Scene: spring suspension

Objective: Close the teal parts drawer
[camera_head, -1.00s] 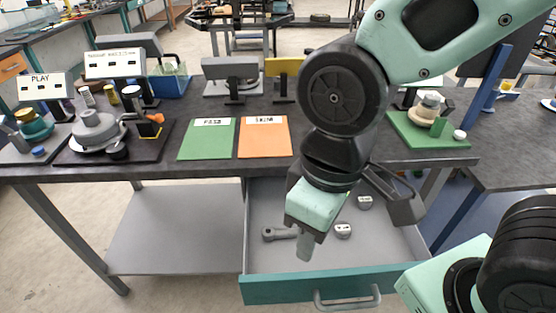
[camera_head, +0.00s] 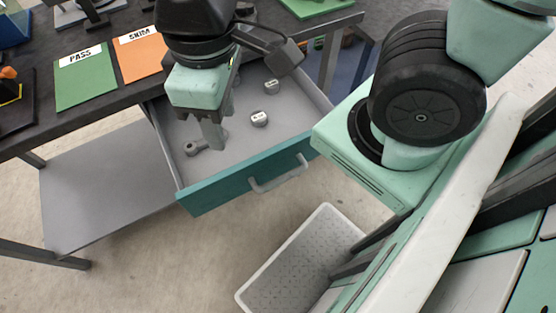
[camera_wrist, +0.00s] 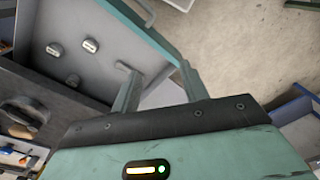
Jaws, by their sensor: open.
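The teal parts drawer (camera_head: 232,190) stands pulled out from under the dark bench, with its grey interior open to view. Its grey bar handle (camera_head: 279,176) is on the teal front. In the wrist view the drawer's teal front edge (camera_wrist: 150,32) runs along the upper middle. My gripper (camera_head: 213,135) points down over the drawer's interior in the head view, behind the front panel. Its two fingers (camera_wrist: 158,80) show apart in the wrist view, with nothing between them. I cannot tell how high the fingertips are, and they are not on the handle.
Small grey parts (camera_head: 259,119) and a longer grey piece (camera_head: 196,147) lie in the drawer. A grey lower shelf (camera_head: 100,190) is left of it. A light bin (camera_head: 300,262) stands on the floor in front. Green PASS (camera_head: 84,82) and orange SKIM mats lie on the bench.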

